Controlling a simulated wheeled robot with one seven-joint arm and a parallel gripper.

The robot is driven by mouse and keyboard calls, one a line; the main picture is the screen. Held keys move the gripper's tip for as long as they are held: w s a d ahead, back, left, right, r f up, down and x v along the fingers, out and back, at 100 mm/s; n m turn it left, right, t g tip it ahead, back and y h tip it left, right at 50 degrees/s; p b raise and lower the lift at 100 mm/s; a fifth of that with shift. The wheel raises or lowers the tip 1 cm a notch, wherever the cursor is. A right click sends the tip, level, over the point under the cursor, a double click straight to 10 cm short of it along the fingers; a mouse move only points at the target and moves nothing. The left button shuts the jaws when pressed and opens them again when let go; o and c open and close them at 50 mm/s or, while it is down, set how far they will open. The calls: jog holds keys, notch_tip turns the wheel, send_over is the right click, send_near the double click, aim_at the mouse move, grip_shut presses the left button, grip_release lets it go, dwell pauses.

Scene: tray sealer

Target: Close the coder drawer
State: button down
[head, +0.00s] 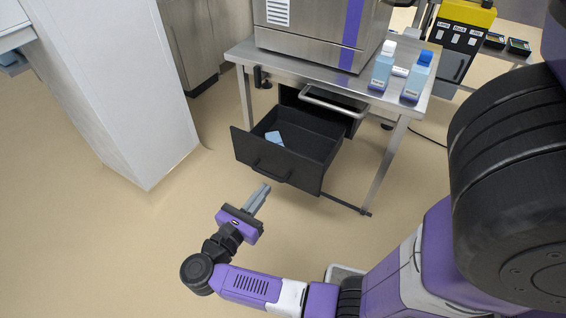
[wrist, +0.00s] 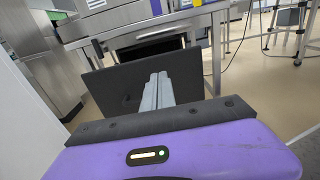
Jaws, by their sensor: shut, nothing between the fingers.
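The coder drawer (head: 305,146) is a black drawer under the steel table, pulled well out, with its front panel (head: 275,166) facing me and a dark bar handle (head: 271,169) on it. A small light blue item (head: 274,138) lies inside the drawer. My gripper (head: 262,190) is shut and empty, just in front of and below the drawer front, apparently apart from it. In the wrist view my gripper's fingers (wrist: 158,88) point at the drawer front (wrist: 128,88); they hide part of it, and I cannot tell the exact gap.
The steel table (head: 300,72) holds a steel machine (head: 310,25) and two light blue bottles (head: 382,66). A table leg (head: 387,165) stands right of the drawer. A large white cabinet (head: 115,90) stands at left. The floor before the drawer is clear.

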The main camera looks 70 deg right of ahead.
aim_at(291, 154)
jog(key=x, duration=1.3)
jog(key=shift+r, duration=0.1)
jog(key=b+x, duration=0.9)
jog(key=x, duration=2.1)
jog(key=shift+w+d, duration=0.1)
jog(key=shift+d, duration=0.05)
jog(key=shift+d+b, duration=0.35)
jog(key=shift+d, duration=0.05)
jog(key=shift+d+r, duration=0.1)
jog(key=shift+r, duration=0.05)
